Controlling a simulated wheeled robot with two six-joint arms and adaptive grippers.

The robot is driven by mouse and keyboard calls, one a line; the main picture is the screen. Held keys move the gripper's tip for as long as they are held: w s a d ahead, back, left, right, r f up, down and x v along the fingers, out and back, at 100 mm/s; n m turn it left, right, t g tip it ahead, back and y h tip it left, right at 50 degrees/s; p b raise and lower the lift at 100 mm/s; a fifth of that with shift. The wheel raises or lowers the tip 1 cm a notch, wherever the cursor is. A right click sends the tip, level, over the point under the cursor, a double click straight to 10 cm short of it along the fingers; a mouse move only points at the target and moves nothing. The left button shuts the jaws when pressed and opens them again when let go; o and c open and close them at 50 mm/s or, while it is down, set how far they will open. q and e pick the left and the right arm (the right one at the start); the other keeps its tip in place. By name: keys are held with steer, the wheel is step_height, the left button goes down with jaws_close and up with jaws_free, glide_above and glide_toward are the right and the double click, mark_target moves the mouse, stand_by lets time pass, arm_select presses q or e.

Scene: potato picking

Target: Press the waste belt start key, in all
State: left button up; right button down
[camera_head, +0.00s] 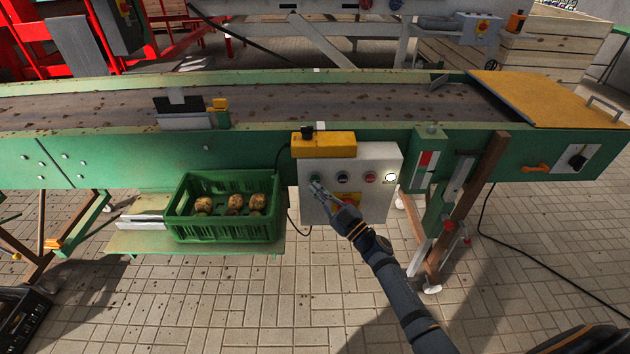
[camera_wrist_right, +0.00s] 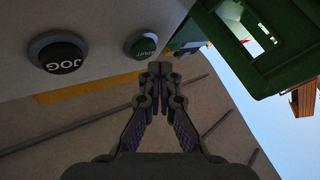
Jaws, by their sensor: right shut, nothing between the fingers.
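A grey control box (camera_head: 378,158) hangs on the front of the green conveyor. In the wrist view I see a green button marked START (camera_wrist_right: 143,43) and a black button marked JOG (camera_wrist_right: 57,53). The green button (camera_head: 314,178) also shows at the left of the box's row, with the black button (camera_head: 343,178) right of it. My right gripper (camera_head: 316,186) is shut and empty, its tips at the green button. In the wrist view the tips (camera_wrist_right: 160,68) lie close beside START; I cannot tell whether they touch. My left gripper is not in view.
The row also has a red button (camera_head: 370,177) and a lit white one (camera_head: 390,177). A yellow box (camera_head: 323,145) sits above it. A green crate (camera_head: 222,236) with a few potatoes stands left of the panel. A brown post (camera_head: 468,205) stands right. The paved floor in front is mostly clear.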

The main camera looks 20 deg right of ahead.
steer(key=shift+w, duration=0.1)
stand_by(0.5)
steer(key=shift+w+d, duration=0.15)
steer(key=shift+w, duration=0.2)
steer(key=shift+w+d, duration=0.1)
steer(key=shift+w, duration=0.25)
stand_by(0.6)
steer(key=shift+s, duration=0.1)
steer(key=shift+s+a+p, duration=0.25)
steer(key=shift+s+p, duration=0.2)
steer(key=shift+s, duration=0.25)
